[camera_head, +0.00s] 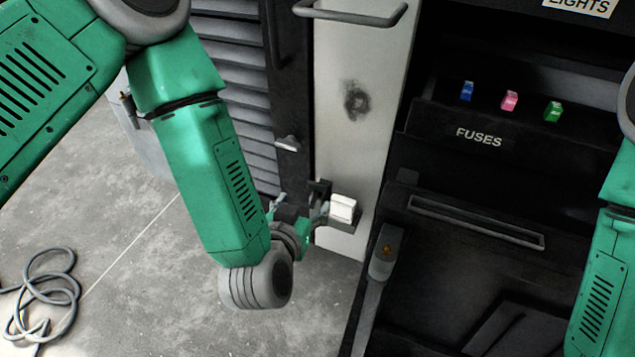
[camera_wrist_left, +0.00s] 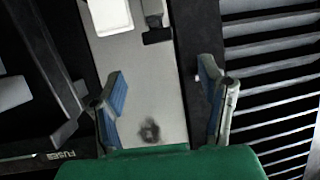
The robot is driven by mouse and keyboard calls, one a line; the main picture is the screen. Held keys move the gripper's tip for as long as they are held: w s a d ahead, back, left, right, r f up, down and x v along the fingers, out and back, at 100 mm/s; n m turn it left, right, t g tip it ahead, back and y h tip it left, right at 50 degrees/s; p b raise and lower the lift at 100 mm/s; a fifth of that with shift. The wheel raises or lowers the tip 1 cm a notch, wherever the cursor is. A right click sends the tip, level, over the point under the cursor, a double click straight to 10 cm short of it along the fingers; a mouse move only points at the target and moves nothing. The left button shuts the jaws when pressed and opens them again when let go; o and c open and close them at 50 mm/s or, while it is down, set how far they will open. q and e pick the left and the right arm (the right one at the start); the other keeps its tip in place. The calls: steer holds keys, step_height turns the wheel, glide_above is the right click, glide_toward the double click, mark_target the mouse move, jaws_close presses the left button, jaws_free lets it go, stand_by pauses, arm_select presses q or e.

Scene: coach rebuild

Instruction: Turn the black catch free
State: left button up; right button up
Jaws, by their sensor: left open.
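The black catch (camera_head: 319,189) sits on the edge of the pale door panel (camera_head: 362,130), just left of a white block (camera_head: 343,207). In the left wrist view the catch (camera_wrist_left: 157,30) is a small dark T-shaped piece at the top, next to the white block (camera_wrist_left: 108,14). My left gripper (camera_head: 299,207) is in front of the panel's lower part, close to the catch and partly hiding it. In the wrist view its blue-padded fingers (camera_wrist_left: 163,88) are spread apart with nothing between them. My right gripper is out of view; only its arm shows at the right edge.
A dark cabinet on the right holds a fuse shelf (camera_head: 480,137) with blue, pink and green fuses. A grey lever (camera_head: 384,255) stands at its front. Slatted louvres (camera_head: 235,90) are on the left. A coiled cable (camera_head: 45,295) lies on the open floor.

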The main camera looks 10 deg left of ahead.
mark_target(317, 185)
arm_select(q)
steer(key=b+x, duration=0.2)
steer(key=x, duration=0.7)
steer(key=shift+w+f, duration=0.25)
steer(key=shift+w, duration=0.1)
steer(key=shift+w+f, duration=0.15)
steer(key=shift+w, duration=0.4)
